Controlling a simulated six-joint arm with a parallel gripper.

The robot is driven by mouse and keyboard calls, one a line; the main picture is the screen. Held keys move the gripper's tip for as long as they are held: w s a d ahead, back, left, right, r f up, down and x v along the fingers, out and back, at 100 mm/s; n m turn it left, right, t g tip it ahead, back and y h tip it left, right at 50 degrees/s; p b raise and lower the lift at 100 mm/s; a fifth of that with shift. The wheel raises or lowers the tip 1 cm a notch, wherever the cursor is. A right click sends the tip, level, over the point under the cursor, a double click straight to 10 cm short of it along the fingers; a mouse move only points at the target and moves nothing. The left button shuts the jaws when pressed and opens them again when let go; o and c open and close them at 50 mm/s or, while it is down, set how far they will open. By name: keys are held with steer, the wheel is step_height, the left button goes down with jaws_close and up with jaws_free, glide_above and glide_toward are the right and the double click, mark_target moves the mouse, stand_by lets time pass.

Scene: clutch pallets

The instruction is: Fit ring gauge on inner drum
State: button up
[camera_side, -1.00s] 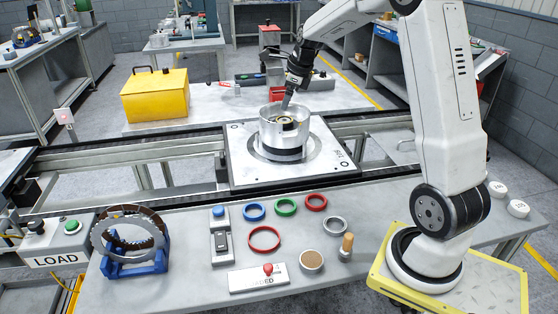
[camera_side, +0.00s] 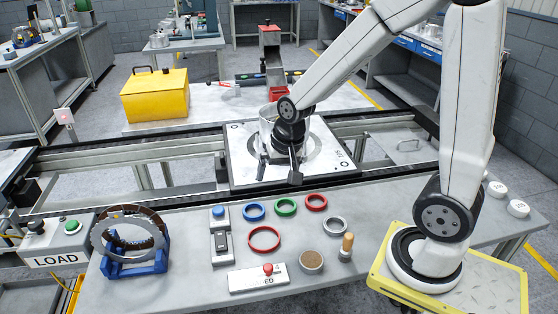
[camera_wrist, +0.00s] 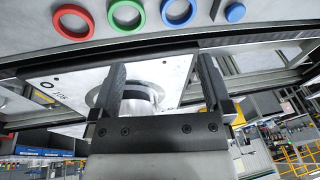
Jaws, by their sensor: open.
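The silver drum (camera_side: 266,130) stands upright on the square pallet plate (camera_side: 240,178), partly hidden behind my gripper; its inner drum is hidden. It also shows in the wrist view (camera_wrist: 143,92), beyond the fingers. My gripper (camera_side: 283,166) is open and empty, pointing down in front of the drum, over the plate's front part. In the wrist view my gripper (camera_wrist: 162,72) shows its two fingers wide apart. Rings lie flat on the bench: blue (camera_side: 254,219), green (camera_side: 286,214), small red (camera_side: 316,210), larger red (camera_side: 250,243) and grey (camera_side: 335,235). I cannot tell which is the ring gauge.
A blue stand (camera_side: 135,270) holding toothed discs is at the bench's left. A switch box (camera_side: 220,243), a plate with a red knob (camera_side: 258,281), a brown-topped round part (camera_side: 311,262) and a wooden-handled tool (camera_side: 347,245) stand near the rings. A yellow box (camera_side: 155,98) is behind the rails.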

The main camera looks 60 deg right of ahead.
steer(key=s+a+f+n, duration=0.2)
steer(key=s+a+n, duration=0.2)
steer(key=s+n, duration=0.2)
steer(key=shift+a+f+n, duration=0.15)
steer(key=shift+f+n, duration=0.05)
steer(key=shift+n, duration=0.7)
